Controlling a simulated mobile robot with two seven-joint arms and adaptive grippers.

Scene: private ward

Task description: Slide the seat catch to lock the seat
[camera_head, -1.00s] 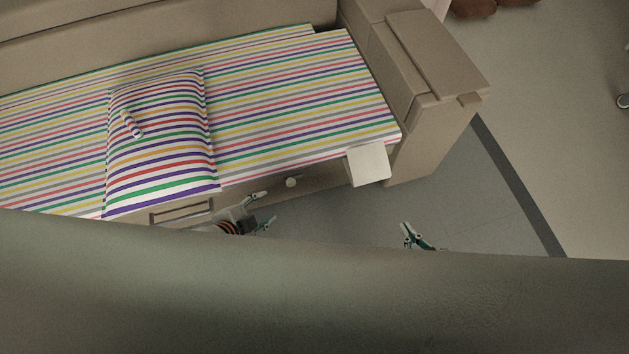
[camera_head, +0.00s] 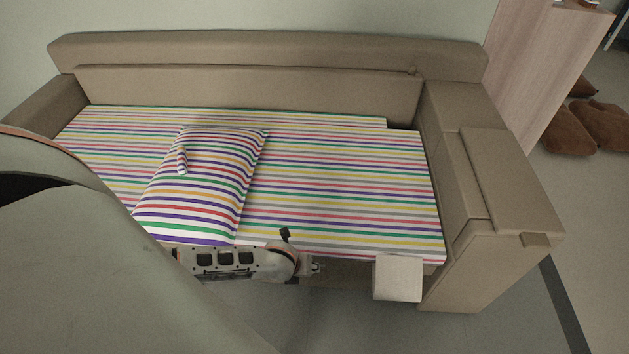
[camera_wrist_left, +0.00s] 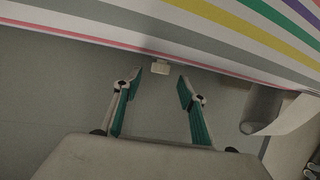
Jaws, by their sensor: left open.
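The seat catch (camera_wrist_left: 160,67) is a small pale block under the front edge of the striped seat (camera_wrist_left: 150,30). It shows in the left wrist view, just ahead of and between the fingertips of my left gripper (camera_wrist_left: 160,75). The gripper is open with nothing between its fingers, and I see no clear contact with the catch. In the head view my left arm reaches along the front of the seat (camera_head: 345,185), and I cannot make out the catch there. My right gripper is not in view.
A striped pillow (camera_head: 215,180) lies on the seat. A white square panel (camera_head: 398,278) stands out from the seat front, right of my left wrist. The sofa's armrest (camera_head: 495,220) closes the right end. Grey floor is open in front.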

